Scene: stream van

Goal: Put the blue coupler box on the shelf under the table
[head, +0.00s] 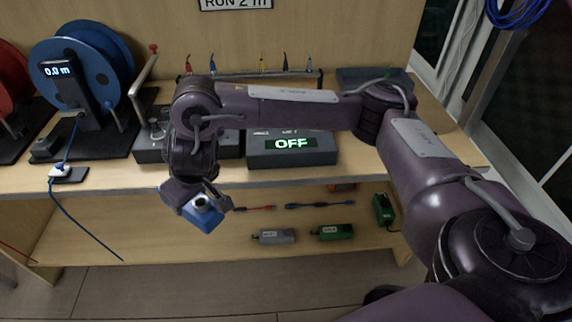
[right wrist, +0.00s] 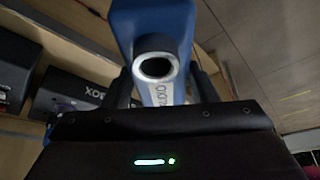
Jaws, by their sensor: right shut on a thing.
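The blue coupler box (head: 205,217) is in my right gripper (head: 199,202), in front of the table's front edge and above the level of the lower shelf. In the right wrist view the blue box (right wrist: 182,22) fills the top middle, with a round metal socket facing the camera. My right gripper (right wrist: 160,95) is shut on it, one dark finger on each side. The shelf (head: 150,232) under the table (head: 110,176) is partly hidden by the gripper and box. My left gripper is not in view.
On the shelf lie a grey box (head: 274,237), a green box (head: 332,232), another green box (head: 383,210) at the right, and red and blue cables. The shelf's left part looks clear apart from a hanging blue cable (head: 85,232). A unit reading OFF (head: 291,149) stands on the table.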

